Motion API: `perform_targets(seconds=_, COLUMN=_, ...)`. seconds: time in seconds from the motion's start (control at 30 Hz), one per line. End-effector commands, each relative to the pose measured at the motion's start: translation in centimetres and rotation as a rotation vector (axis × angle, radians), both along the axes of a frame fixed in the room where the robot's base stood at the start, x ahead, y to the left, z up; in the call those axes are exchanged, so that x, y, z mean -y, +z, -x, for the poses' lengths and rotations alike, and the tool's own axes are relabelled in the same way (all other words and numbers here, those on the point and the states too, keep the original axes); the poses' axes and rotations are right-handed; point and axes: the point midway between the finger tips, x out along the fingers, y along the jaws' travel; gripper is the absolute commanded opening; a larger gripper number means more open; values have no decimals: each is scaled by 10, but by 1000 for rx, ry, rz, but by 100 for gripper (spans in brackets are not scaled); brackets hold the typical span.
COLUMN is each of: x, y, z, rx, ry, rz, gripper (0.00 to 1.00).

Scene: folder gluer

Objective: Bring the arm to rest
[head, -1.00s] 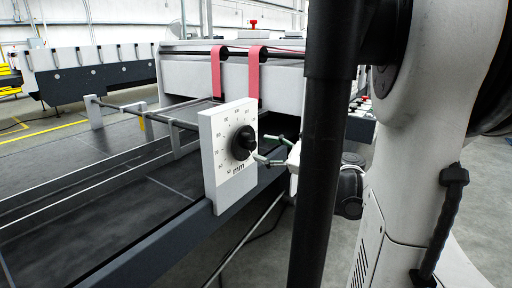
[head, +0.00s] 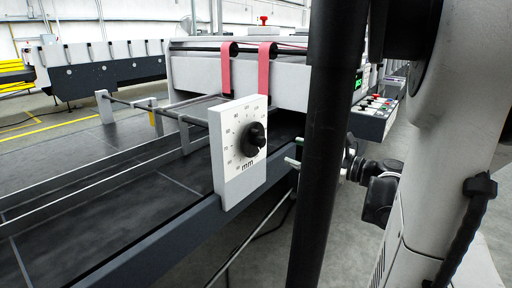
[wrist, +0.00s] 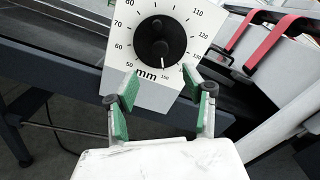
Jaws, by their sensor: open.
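My gripper (wrist: 164,108) is open and empty in the wrist view, its two green-padded fingers spread below the dial plate. The white dial plate (wrist: 188,22) has a millimetre scale and a black round knob (wrist: 160,38). The fingers stand apart from the knob. In the head view the plate (head: 228,150) is fixed at the machine's side rail, with the knob (head: 254,138) facing right. The gripper's fingertips (head: 291,163) show just left of a black post, right of the plate and below the knob. The post hides most of the gripper.
The machine's dark bed (head: 110,205) and side rail (head: 170,242) run along the left. Red belts (head: 265,68) hang at the housing behind the plate. A control panel (head: 373,112) with buttons stands behind the post. Grey floor is open at the right.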

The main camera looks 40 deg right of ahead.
Motion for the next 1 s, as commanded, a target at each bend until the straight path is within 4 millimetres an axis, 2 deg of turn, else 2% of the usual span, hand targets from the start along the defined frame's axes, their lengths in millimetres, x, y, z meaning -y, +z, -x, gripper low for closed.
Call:
perform_targets(seconds=0.23, x=-1, y=0, z=-1, rx=-1, ry=2, rz=2, gripper=46)
perform_targets(seconds=0.37, x=-14, y=0, z=-12, rx=-13, ry=26, rz=38, gripper=46)
perform_targets(seconds=0.47, x=-39, y=-1, z=-32, rx=-35, ry=72, rz=109, gripper=46)
perform_targets(seconds=0.7, x=-123, y=-7, z=-81, rx=-78, ry=230, rz=368, gripper=46)
perform_targets(seconds=1.0, x=-234, y=-12, z=-114, rx=-66, ry=451, rz=721, gripper=46)
